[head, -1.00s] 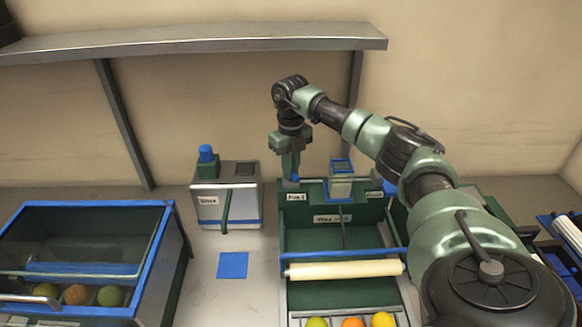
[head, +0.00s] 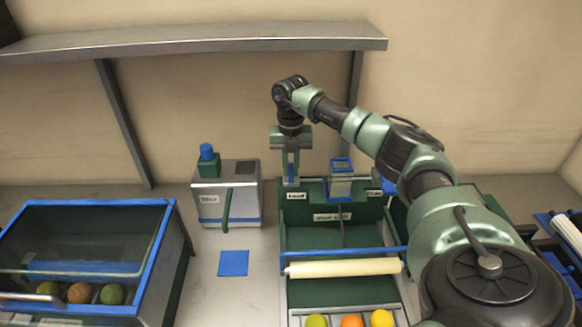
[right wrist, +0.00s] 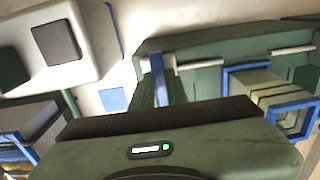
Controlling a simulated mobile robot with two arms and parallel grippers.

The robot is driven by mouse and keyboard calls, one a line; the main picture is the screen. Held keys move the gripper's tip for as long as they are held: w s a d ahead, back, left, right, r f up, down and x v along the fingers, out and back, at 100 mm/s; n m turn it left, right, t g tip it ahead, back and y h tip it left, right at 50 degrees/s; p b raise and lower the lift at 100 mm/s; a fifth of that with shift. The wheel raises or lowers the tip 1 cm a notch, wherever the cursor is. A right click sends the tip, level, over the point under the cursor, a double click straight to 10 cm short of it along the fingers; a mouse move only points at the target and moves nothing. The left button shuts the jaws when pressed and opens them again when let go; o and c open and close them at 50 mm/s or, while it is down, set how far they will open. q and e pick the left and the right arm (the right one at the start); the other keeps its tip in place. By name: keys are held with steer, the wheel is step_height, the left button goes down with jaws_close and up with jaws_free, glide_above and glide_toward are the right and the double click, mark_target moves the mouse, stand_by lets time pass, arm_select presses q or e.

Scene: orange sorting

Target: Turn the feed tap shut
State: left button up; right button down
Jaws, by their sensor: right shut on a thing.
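The feed tap shows as a small blue handle (head: 291,181) at the back left corner of the green sorting unit (head: 318,215). My right gripper (head: 291,176) points straight down over it and is shut on the handle. The fingers hide most of the tap. In the right wrist view the blue handle (right wrist: 157,66) shows beside my green finger, above the unit's back edge. My left gripper is not in view.
A blue-rimmed hopper (head: 341,167) stands right of the tap. A silver box (head: 226,190) with a blue knob stands to the left. A glass-fronted bin (head: 160,235) with fruit is at far left. Oranges (head: 351,321) lie at the front. A shelf (head: 190,40) runs above.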

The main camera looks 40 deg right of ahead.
mark_target(291, 170)
steer(key=shift+w+r, duration=0.1)
steer(key=c, duration=1.4)
jaws_free()
steer(key=shift+r, duration=0.35)
step_height(291, 170, up, 6)
steer(key=shift+f+b, duration=0.2)
steer(key=shift+b, duration=1)
steer(key=shift+r, duration=0.7)
